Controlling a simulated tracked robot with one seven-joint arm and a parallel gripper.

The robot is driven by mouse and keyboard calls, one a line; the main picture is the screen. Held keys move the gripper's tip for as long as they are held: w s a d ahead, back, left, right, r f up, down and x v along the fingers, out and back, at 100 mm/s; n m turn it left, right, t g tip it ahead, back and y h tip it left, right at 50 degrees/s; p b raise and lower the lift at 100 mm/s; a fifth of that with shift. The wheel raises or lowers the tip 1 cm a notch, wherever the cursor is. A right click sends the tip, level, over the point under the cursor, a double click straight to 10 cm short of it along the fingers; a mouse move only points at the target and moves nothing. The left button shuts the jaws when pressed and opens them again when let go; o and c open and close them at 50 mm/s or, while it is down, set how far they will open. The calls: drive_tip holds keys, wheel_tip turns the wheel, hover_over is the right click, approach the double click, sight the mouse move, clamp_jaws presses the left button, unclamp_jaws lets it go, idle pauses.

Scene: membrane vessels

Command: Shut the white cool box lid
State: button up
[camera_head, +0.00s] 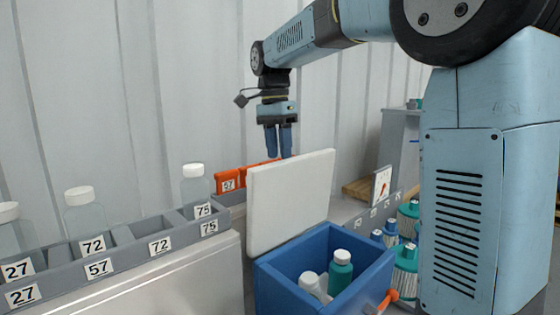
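The cool box (360,300) is blue and open at the top, at the lower middle of the view. Its white lid (290,200) stands upright along the box's far left side, so the lid is open. Inside the box are a teal bottle with a white cap (340,272) and white bottles (312,286). My gripper (278,154) points down above and behind the lid's upper edge. Its two fingers are close together, with nothing seen between them. The lid hides what lies directly behind it.
A grey rack (135,258) with numbered slots holds clear bottles at left. An orange numbered piece (230,180) sits behind the lid. Teal-and-white vessels (405,258) and a dial gauge (382,185) stand at right. An orange-handled piece (388,299) is at the box's front.

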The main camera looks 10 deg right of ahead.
drive_tip(key=shift+s+d+f, duration=0.15)
drive_tip(key=shift+f, duration=1.45)
drive_tip(key=shift+c, duration=0.3)
clamp_jaws()
